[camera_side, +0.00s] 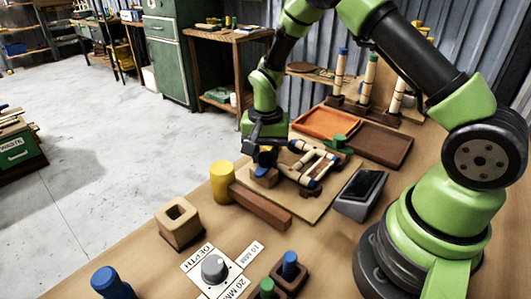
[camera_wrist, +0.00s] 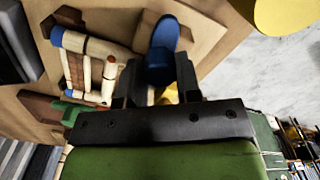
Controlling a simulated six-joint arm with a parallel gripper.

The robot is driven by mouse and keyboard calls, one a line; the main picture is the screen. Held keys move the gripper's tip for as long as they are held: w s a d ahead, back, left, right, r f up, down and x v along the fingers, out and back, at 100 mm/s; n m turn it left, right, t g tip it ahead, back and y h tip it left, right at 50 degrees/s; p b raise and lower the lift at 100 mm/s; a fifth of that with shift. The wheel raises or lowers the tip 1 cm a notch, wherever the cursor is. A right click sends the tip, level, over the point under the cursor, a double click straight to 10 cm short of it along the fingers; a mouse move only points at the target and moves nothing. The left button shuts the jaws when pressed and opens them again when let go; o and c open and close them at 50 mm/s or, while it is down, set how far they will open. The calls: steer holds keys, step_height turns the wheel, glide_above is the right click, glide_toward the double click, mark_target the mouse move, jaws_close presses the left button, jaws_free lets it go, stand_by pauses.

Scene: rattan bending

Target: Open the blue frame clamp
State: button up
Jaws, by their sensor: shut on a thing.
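The blue frame clamp (camera_wrist: 164,42) shows in the wrist view as a dark blue rounded knob between my gripper's fingers (camera_wrist: 158,80). My gripper is shut on it; the fingers hide its lower part. In the side view my gripper (camera_side: 265,155) points down at the left edge of the frame board (camera_side: 312,208), and the clamp is mostly hidden by the fingers. The pale rattan frame (camera_side: 312,160) lies on the board just right of my gripper. It also shows in the wrist view (camera_wrist: 95,48), with a blue end at its corner.
A green clamp (camera_side: 337,141) stands behind the frame. A yellow cylinder (camera_side: 222,181) and a brown block (camera_side: 260,206) stand close by at the front left. A dark-screened device (camera_side: 362,188) is to the right. Orange (camera_side: 325,123) and brown trays (camera_side: 382,144) lie behind.

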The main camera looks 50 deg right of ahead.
steer(key=n, duration=0.4)
steer(key=shift+n, duration=0.3)
steer(key=n, duration=0.3)
steer(key=shift+n, duration=0.3)
steer(key=n, duration=0.3)
steer(key=shift+n, duration=2.2)
steer(key=o, duration=0.9)
steer(key=shift+r, duration=0.1)
